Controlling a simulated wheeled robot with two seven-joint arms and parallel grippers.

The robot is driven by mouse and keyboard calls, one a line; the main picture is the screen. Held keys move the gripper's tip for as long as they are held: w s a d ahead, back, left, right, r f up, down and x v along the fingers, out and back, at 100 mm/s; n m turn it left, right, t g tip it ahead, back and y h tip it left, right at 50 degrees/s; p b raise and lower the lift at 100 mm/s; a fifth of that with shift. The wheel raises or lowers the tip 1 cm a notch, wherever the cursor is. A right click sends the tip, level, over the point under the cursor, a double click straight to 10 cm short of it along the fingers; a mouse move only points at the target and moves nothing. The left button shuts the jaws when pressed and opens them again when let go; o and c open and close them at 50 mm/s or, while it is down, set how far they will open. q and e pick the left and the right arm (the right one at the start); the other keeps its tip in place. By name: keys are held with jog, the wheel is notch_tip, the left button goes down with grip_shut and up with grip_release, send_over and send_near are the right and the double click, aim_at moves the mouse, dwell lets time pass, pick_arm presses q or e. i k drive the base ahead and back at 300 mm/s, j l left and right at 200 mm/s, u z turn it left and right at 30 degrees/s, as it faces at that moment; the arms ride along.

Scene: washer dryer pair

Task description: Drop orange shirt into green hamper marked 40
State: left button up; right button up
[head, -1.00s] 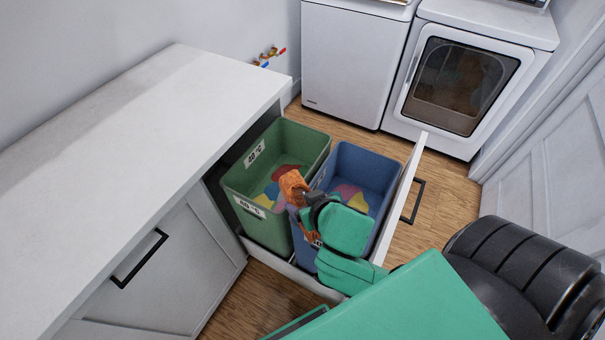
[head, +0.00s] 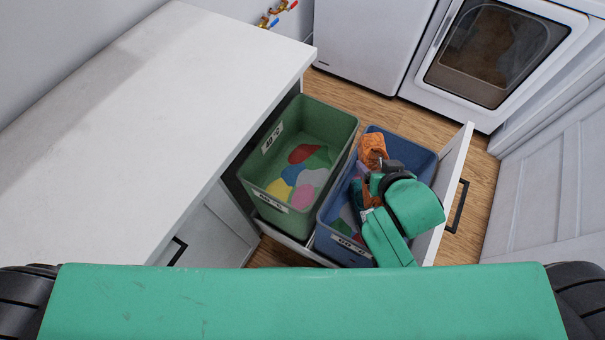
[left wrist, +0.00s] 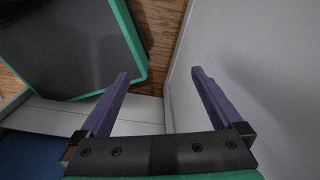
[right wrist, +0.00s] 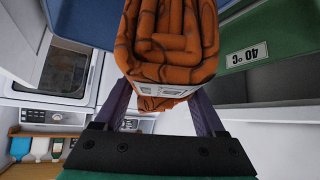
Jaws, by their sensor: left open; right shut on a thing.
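The orange shirt (head: 373,150), folded with a dark pattern, is held by my right gripper (head: 383,166). In the head view it overlaps the far part of the blue hamper; its height above the rim is hard to tell. The right wrist view shows the shirt (right wrist: 170,40) between the fingers. The green hamper marked 40 (head: 251,196) stands left of the blue one, with several colored cloths inside; its 40 label also shows in the right wrist view (right wrist: 246,56). My left gripper (left wrist: 160,73) is open and empty, near a pale panel; it is hidden in the head view.
The blue hamper (head: 410,150) stands beside the green one in the pulled-out drawer, whose white front (head: 455,180) is at the right. A white counter (head: 150,110) lies left. The washer (head: 365,45) and dryer (head: 500,50) stand behind, with wooden floor (head: 375,105) between.

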aim_at(294, 198)
jog(key=k+l+u, duration=0.2)
jog(key=k+u, duration=0.15)
jog(key=k+l+u, duration=0.1)
jog(key=k+u, duration=0.3)
jog(key=k+l+u, duration=0.25)
jog(key=i+j, duration=0.1)
jog(key=i, duration=0.2)
jog(key=i+j, duration=0.1)
jog(key=i, duration=0.15)
